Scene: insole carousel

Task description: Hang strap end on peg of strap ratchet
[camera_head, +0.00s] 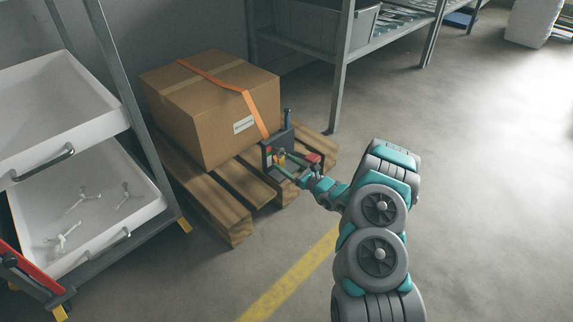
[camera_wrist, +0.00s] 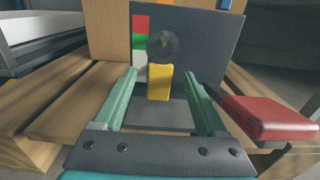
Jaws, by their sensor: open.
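The strap ratchet is a dark upright plate (camera_wrist: 207,45) on a grey base, with red, green and white squares on its left side and a dark round peg (camera_wrist: 162,46) facing me. A yellow tab (camera_wrist: 160,82) stands below the peg; I cannot tell whether it is the strap end. My gripper (camera_wrist: 161,75) is open, its green fingers on either side of the tab with gaps showing. In the head view my gripper (camera_head: 290,170) reaches the ratchet's front. An orange strap (camera_head: 225,82) crosses the carton and runs down behind the plate, where its lower end is hidden.
The carton (camera_head: 205,120) sits on a wooden pallet (camera_head: 222,200). A red block (camera_wrist: 265,118) is close to my right finger. A blue upright handle (camera_head: 287,118) rises behind the plate. A rack with white trays (camera_head: 75,130) stands left; open floor lies to the right.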

